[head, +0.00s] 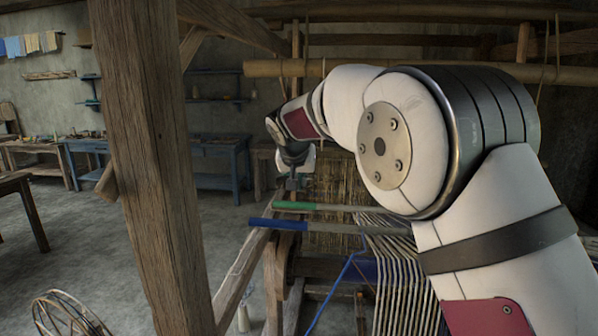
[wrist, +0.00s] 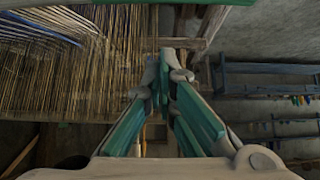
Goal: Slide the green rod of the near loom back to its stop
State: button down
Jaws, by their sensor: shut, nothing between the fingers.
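The green-ended rod (head: 296,206) lies across the loom in the head view, its pale shaft running right until my arm hides it. The blue-ended rod (head: 279,224) lies nearer, roughly parallel to it. My gripper (head: 291,186) is just above or beside the green end; whether it touches cannot be told. In the wrist view my gripper (wrist: 168,58) points down with its teal fingers shut and nothing between them. A rod with a greenish end (wrist: 205,2) crosses the top edge of the wrist view, apart from the fingertips there.
Pale warp threads (head: 398,265) stretch over the near right of the loom. A thick wooden post (head: 155,170) stands at left. Loom side beams (head: 240,270) lie below the rod ends. Wrist view shows hanging threads (wrist: 60,70) at left and a blue bench (wrist: 270,75) at right.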

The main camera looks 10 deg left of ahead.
jog(key=shift+s+f+p, duration=1)
jog(key=shift+s+f, duration=0.05)
jog(key=shift+s, duration=0.3)
